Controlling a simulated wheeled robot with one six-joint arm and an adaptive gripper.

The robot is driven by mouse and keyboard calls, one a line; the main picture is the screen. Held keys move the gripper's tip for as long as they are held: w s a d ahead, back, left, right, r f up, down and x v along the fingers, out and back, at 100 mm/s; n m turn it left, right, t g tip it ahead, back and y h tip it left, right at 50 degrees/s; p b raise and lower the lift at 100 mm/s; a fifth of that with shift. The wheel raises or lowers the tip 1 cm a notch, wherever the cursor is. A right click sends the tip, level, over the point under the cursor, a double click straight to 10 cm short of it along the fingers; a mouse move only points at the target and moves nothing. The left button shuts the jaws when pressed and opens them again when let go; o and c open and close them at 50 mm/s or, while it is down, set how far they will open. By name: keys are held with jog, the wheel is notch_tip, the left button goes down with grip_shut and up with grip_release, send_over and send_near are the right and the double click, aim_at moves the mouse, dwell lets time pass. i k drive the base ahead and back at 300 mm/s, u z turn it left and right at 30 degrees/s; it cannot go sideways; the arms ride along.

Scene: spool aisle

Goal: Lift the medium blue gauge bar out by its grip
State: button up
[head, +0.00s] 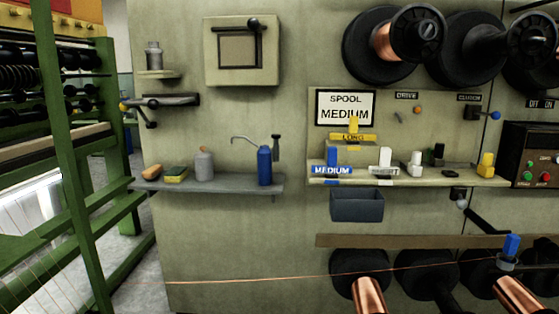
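The medium blue gauge bar (333,170) sits on the ledge below the spool sign. It carries a white MEDIUM label, and a blue upright grip (332,155) rises from it. A yellow bar labelled LONG (353,137) sits just above and behind it, with its own yellow upright grip. A white bar (381,168) with an upright grip lies to its right. My gripper is not in the head view, and nothing is seen touching the blue bar.
The ledge (445,177) also holds white, black and yellow pieces. A grey bin (357,206) hangs below it. The SPOOL MEDIUM sign (345,107) is above. A shelf (230,186) at left holds a blue oil can (264,166). Copper wire crosses below.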

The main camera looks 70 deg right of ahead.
aim_at(331, 169)
jog(key=i, duration=1.05)
jog(key=z, duration=2)
